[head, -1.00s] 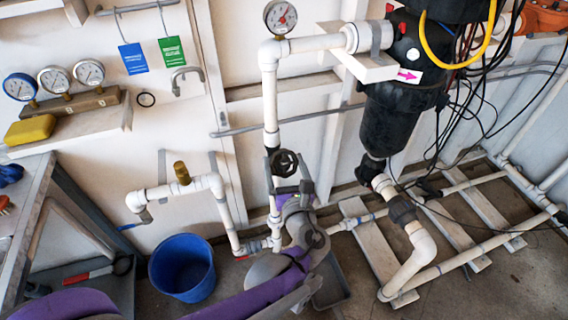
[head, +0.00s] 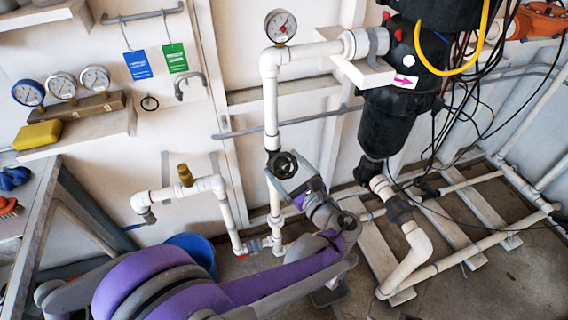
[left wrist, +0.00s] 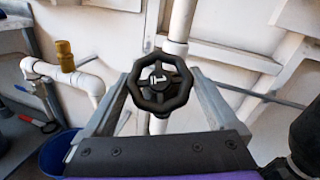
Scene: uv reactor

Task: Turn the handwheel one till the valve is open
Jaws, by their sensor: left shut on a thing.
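The black handwheel (head: 283,165) sits on the vertical white pipe left of the black reactor vessel. In the left wrist view the handwheel (left wrist: 160,84) faces the camera, with a small white mark on its hub. My left gripper (head: 276,172) is at the handwheel, its two grey fingers on either side of the rim. In the left wrist view the gripper (left wrist: 158,98) is shut on the wheel. The valve body behind the wheel is mostly hidden. My right gripper is not in view.
The black vessel (head: 389,130) and its hanging cables stand to the right. A blue bucket (head: 200,250) is partly hidden behind my left arm. White floor pipes (head: 405,265) run at the lower right. A shelf with gauges (head: 75,128) is at the left.

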